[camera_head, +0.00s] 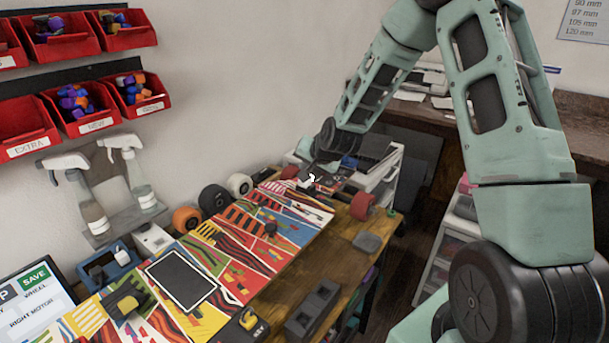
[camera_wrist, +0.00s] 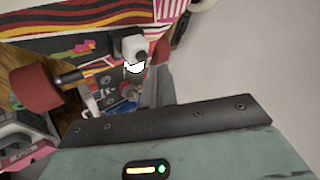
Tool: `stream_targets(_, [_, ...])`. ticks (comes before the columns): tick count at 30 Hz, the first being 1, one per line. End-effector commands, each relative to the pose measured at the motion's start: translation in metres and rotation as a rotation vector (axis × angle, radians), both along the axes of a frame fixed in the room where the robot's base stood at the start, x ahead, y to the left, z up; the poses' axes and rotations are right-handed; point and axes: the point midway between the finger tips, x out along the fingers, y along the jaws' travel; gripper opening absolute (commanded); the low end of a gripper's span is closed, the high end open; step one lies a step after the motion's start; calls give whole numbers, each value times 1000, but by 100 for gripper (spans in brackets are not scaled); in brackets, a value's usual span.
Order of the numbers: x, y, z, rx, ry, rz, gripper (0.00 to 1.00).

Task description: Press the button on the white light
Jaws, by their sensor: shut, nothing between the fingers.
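A small white box (camera_head: 152,238) with a dark part sits by the wall at the back left of the bench in the camera_head view. I cannot make out the white box in that view.
The patterned board (camera_head: 240,235) lies along the wooden bench (camera_head: 345,240). Red wheels (camera_head: 362,206) are at its far end, and one is close in the wrist view (camera_wrist: 36,89). A black tablet (camera_head: 181,279), spray bottles (camera_head: 125,170) and red bins (camera_head: 25,128) are at left.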

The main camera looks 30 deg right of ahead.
Motion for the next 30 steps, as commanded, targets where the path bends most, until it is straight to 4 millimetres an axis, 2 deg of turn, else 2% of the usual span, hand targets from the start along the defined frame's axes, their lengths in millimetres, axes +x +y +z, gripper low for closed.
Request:
stream_targets(10, [0, 0, 5, 0, 0, 0, 0])
stream_targets(25, [0, 0, 53, -1, -1, -1, 0])
stream_targets(30, [0, 0, 61, 0, 0, 0, 0])
